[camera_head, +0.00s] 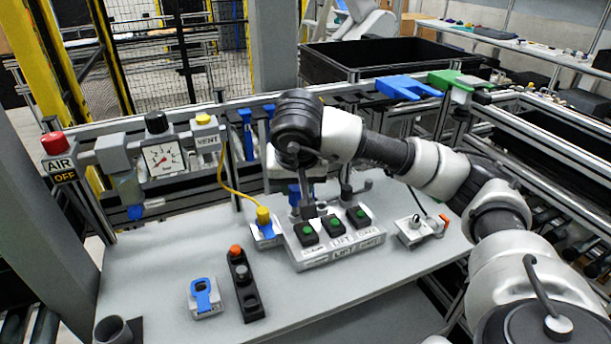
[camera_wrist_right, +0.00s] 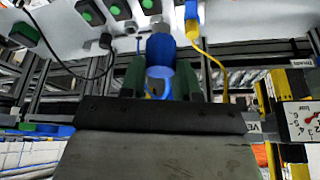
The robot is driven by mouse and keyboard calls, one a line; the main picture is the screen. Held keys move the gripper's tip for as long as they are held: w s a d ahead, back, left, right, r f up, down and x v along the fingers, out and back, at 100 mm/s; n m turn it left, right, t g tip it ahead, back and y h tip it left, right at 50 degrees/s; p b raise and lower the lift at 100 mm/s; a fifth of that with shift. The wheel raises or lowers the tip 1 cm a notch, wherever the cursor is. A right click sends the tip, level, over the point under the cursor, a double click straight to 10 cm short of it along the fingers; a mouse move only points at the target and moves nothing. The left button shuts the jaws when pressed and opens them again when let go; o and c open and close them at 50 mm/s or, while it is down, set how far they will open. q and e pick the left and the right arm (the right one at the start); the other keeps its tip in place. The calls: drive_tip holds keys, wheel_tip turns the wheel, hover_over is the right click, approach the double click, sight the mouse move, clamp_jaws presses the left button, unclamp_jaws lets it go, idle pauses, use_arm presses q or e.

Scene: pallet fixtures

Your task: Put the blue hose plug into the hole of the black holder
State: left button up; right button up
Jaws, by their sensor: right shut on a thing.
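My right gripper (camera_head: 304,190) hangs at the back edge of the grey button box, its fingers partly hidden. In the wrist view my right gripper (camera_wrist_right: 160,72) is shut on the blue hose plug (camera_wrist_right: 160,48), which sits between its two dark fingers. In the head view a bit of blue by the fingers may be the plug; I cannot tell for sure. My left gripper is not in view.
The button box (camera_head: 335,246) has green buttons. A yellow plug (camera_head: 263,215) with a yellow hose stands beside it. A blue latch on a white base (camera_head: 203,297) lies left of the holder. A grey cup (camera_head: 113,329) is at the front left. The table's middle left is clear.

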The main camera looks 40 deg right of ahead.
drive_tip(key=s+a+p, duration=0.1)
drive_tip(key=s+a, duration=0.1)
drive_tip(key=a, duration=1.1)
drive_tip(key=shift+a, duration=0.3)
idle(0.3)
drive_tip(key=shift+f, duration=0.1)
wheel_tip(320, 180, down, 14)
drive_tip(key=b, duration=1.5)
drive_tip(key=shift+s+a, duration=0.15)
idle(0.7)
drive_tip(key=shift+f, duration=0.15)
idle(0.3)
drive_tip(key=shift+b, duration=0.4)
drive_tip(key=shift+b, duration=0.35)
idle(0.6)
drive_tip(key=shift+f+b, duration=1.15)
drive_tip(key=shift+b, duration=0.25)
